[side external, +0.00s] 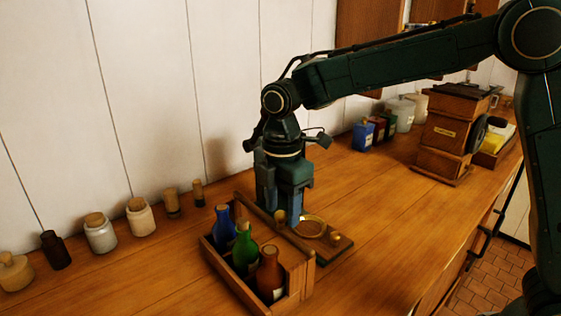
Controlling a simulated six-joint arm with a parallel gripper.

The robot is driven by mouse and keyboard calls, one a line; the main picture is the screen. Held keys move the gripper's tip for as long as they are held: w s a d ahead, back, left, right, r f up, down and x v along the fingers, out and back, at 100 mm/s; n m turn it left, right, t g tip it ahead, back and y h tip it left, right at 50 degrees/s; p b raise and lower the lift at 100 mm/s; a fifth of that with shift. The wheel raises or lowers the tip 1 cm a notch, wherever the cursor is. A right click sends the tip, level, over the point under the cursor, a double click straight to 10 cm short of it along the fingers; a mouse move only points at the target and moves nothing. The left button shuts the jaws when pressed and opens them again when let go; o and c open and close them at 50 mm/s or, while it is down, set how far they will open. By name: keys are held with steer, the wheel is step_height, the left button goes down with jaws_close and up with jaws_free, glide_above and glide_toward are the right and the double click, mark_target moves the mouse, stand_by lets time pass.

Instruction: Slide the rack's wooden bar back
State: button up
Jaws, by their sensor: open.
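The wooden rack (235,285) stands on the counter and holds a blue bottle (223,226), a green bottle (243,247) and a brown-red bottle (270,274). A wooden bar (297,245) runs along the rack's right side. A small rounded wooden knob (281,215) shows near the bar's middle. My gripper (281,212) points straight down over this side of the rack, its fingers apart, with the knob appearing between or just in front of the fingertips. I cannot tell whether the fingers touch the knob or bar. My gripper hides part of the bar's far end.
A wooden board with a brass-coloured ring (323,227) lies just right of the rack. Several jars and small bottles (140,217) line the wall at left. A wooden grinder-like box (445,134) and tins (362,135) stand at the back right. The counter's right foreground is clear.

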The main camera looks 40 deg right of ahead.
steer(key=shift+r, duration=2.95)
steer(key=shift+s+d+r, duration=0.25)
steer(key=shift+d+r, duration=0.05)
steer(key=shift+d, duration=0.05)
steer(key=s+d+m+t, duration=0.2)
steer(key=s+d+m, duration=0.5)
steer(key=s+m, duration=0.2)
steer(key=s+d+m+t, duration=0.3)
steer(key=s+d+m, duration=0.5)
steer(key=s, duration=0.6)
steer(key=shift+s+m+t, duration=0.3)
steer(key=shift+m, duration=0.2)
